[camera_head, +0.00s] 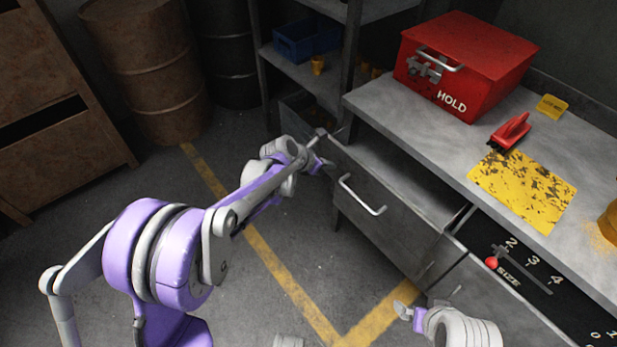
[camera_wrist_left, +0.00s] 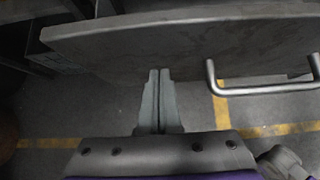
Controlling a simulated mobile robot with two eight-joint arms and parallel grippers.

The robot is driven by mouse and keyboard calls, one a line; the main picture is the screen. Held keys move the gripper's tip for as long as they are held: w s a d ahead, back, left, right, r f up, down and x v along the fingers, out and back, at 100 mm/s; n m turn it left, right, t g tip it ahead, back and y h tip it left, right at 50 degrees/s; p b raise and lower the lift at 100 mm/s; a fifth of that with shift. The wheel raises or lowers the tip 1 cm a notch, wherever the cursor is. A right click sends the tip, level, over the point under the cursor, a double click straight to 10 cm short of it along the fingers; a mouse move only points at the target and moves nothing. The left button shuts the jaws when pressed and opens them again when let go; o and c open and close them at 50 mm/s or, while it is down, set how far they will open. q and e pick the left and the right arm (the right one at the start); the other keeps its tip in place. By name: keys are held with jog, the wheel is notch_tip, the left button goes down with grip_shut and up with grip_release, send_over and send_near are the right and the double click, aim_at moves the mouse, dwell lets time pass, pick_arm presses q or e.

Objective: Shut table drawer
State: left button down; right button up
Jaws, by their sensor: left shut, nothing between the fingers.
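The grey table drawer (camera_head: 385,222) stands pulled out from under the workbench, with its inside visible behind the front panel. Its bar handle (camera_head: 362,196) is on the front; the handle also shows at the right of the left wrist view (camera_wrist_left: 262,90). My left gripper (camera_head: 325,163) is at the left end of the drawer front. In the left wrist view its fingers (camera_wrist_left: 158,100) are together and empty, pointing toward the drawer panel (camera_wrist_left: 170,45), left of the handle. Contact cannot be told. My right gripper (camera_head: 404,309) is low in front of the bench, its fingers unclear.
The workbench (camera_head: 400,112) carries a red HOLD box (camera_head: 468,62), a red tool (camera_head: 511,132) and a yellow plate (camera_head: 522,188). A size scale panel with a red knob (camera_head: 491,263) is at right. The floor at left is clear.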

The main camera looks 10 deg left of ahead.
pick_arm(q)
jog(key=w+d, duration=0.2)
jog(key=w, duration=0.1)
jog(key=w+d, duration=0.3)
jog(key=w, duration=0.1)
jog(key=w+d, duration=0.3)
jog(key=shift+w+d, duration=0.1)
jog(key=shift+w, duration=0.15)
jog(key=shift+w+d, duration=0.15)
jog(key=shift+w, duration=0.05)
jog(key=shift+r, duration=0.1)
jog(key=shift+w+d+r, duration=0.1)
